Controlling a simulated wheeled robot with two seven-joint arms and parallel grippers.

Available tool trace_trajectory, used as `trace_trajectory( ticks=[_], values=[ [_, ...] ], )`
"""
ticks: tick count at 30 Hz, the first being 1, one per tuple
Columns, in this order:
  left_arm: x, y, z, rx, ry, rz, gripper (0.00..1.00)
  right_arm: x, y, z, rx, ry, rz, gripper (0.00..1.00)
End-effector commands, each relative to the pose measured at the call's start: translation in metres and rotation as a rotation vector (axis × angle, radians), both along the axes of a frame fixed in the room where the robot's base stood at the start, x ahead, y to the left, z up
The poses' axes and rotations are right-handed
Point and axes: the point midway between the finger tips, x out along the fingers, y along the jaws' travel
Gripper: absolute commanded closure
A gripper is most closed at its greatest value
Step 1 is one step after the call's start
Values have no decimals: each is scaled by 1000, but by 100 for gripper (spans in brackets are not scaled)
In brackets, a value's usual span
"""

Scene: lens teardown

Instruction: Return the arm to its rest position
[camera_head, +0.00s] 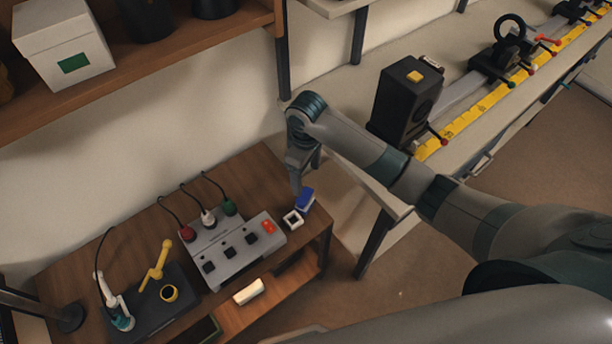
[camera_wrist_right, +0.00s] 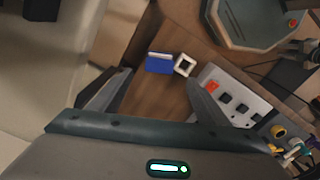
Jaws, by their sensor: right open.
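My right arm reaches in from the right in the head view. Its gripper (camera_head: 298,180) hangs over the right end of the brown wooden bench, just above a blue block and a small white square frame. In the right wrist view the gripper (camera_wrist_right: 155,95) has its two fingers spread wide, with nothing between them but bare wood. The blue block (camera_wrist_right: 159,63) and the white frame (camera_wrist_right: 184,65) lie beyond the fingertips, apart from them. My left gripper is not in view.
A grey switch panel (camera_head: 235,255) with cables stands on the wooden bench (camera_head: 150,228). A black lamp box (camera_head: 405,95) and a yellow-scaled rail (camera_head: 480,115) occupy the pale table at right, near my forearm. A shelf (camera_head: 150,75) with a white box (camera_head: 65,40) is upper left.

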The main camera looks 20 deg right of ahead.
Motion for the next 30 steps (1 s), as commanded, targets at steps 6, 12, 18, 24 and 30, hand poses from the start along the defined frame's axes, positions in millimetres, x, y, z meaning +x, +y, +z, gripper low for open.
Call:
trace_trajectory(
  ticks=[6,12,18,24,30],
  values=[
    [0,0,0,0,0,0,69,0,0,0,0,0,0,30],
    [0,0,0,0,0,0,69,0,0,0,0,0,0,30],
    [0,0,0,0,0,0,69,0,0,-1,1,0,0,30],
    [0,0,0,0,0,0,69,-14,8,-9,24,-7,-2,30],
    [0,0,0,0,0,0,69,-51,27,-28,86,-36,-25,30]
  ],
)
